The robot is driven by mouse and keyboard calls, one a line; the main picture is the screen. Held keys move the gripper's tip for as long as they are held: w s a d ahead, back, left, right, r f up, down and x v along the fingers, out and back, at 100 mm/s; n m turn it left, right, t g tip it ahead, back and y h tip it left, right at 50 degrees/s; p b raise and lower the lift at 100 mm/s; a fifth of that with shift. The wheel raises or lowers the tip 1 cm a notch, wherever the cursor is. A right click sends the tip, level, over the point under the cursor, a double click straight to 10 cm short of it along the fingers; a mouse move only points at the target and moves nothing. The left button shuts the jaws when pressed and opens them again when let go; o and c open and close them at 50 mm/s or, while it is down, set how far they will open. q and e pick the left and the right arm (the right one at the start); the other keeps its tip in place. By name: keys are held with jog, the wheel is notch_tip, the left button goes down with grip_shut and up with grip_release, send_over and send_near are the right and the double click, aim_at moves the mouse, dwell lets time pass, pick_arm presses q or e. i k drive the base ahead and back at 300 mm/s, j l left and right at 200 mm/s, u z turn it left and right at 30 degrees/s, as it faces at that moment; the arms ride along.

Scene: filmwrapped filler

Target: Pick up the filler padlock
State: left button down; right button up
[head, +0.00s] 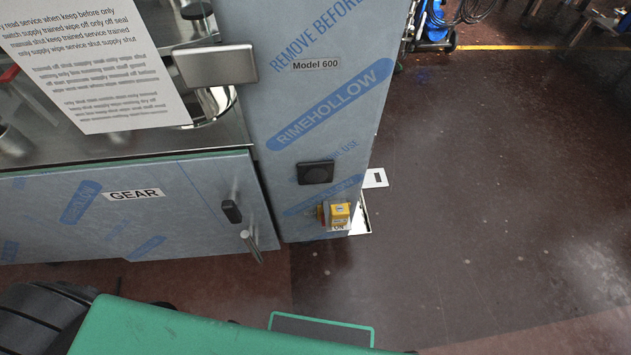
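A small yellow block (340,213) with an orange-red part on its left side and a small "ON" label sits low on the front of the film-wrapped filler column (330,120). It looks like a switch. I cannot tell whether a padlock hangs on it, and I make out no padlock for certain elsewhere. Neither of my grippers is in the head view.
A cabinet door (120,215) marked "GEAR" has a black latch (231,211) and a metal handle (251,246) sticking out. A printed sheet (80,60) hangs at upper left. The floor (480,180) at right is open; a blue machine (436,25) stands far back.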

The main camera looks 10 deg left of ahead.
aim_at(338, 214)
jog(key=u, duration=4.45)
jog(key=z, duration=4.45)
jog(key=l+u, duration=0.1)
jog(key=l, duration=0.55)
jog(key=l+u, duration=0.15)
jog(key=l, duration=0.45)
jog(key=k+l+u, duration=0.1)
jog(key=l, duration=0.55)
jog(key=k+l+u, duration=0.1)
jog(key=l, duration=0.5)
